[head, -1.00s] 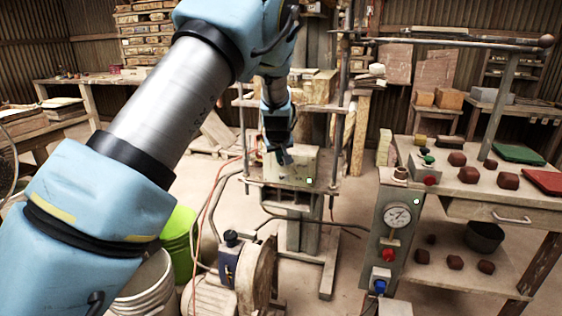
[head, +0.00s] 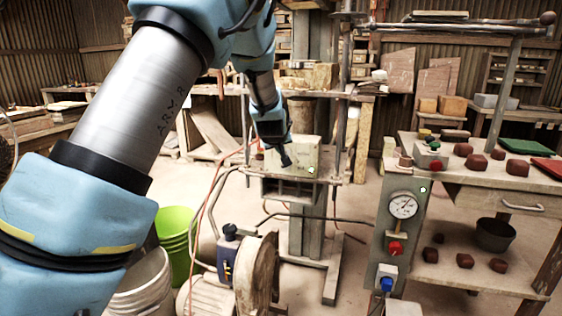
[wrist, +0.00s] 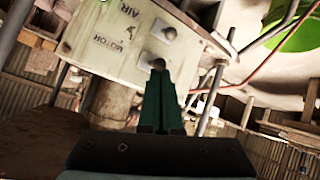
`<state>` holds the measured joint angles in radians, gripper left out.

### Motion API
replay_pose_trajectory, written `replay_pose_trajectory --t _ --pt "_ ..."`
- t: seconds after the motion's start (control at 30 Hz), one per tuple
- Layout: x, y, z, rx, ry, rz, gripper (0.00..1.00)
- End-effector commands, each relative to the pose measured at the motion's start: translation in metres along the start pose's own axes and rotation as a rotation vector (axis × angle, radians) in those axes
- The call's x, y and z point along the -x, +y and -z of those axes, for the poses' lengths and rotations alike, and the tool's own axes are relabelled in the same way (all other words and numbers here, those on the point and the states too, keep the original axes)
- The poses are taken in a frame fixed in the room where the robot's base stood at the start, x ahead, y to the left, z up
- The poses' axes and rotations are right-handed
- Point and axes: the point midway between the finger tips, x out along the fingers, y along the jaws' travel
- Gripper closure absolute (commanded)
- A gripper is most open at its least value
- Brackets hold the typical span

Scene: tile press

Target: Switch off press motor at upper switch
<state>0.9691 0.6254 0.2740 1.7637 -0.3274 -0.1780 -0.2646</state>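A pale switch box (head: 306,158) stands on the press frame in the head view. In the wrist view the box (wrist: 100,62) appears tilted, with the labels MOTOR and AIR beside two small switches. The switch in line with MOTOR (wrist: 150,61) is right at my fingertips and partly covered by them. The switch in line with AIR (wrist: 166,32) is clear of the fingers. My gripper (head: 287,163) is in front of the box's left part; its dark green fingers (wrist: 160,75) look shut together with nothing between them. I cannot tell whether they touch the switch.
A gauge panel (head: 392,247) with red and blue knobs stands to the right, beside a bench (head: 465,195) with dark red blocks. Vertical press rods flank the box.

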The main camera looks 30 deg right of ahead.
Motion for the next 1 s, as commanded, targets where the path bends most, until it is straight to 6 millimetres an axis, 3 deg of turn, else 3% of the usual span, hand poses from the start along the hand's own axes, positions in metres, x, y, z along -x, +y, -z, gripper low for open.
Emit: replay_pose_trajectory --t 0.03,0.43,0.5,1.0 --pt "-0.007 -0.004 -0.01 0.005 0.023 -0.012 1.0" --pt "-0.008 -0.008 -0.019 0.037 0.216 -0.107 1.0" --pt "-0.002 -0.004 -0.01 0.035 0.21 -0.104 1.0" --pt "0.006 0.0 0.001 0.036 0.208 -0.103 1.0"
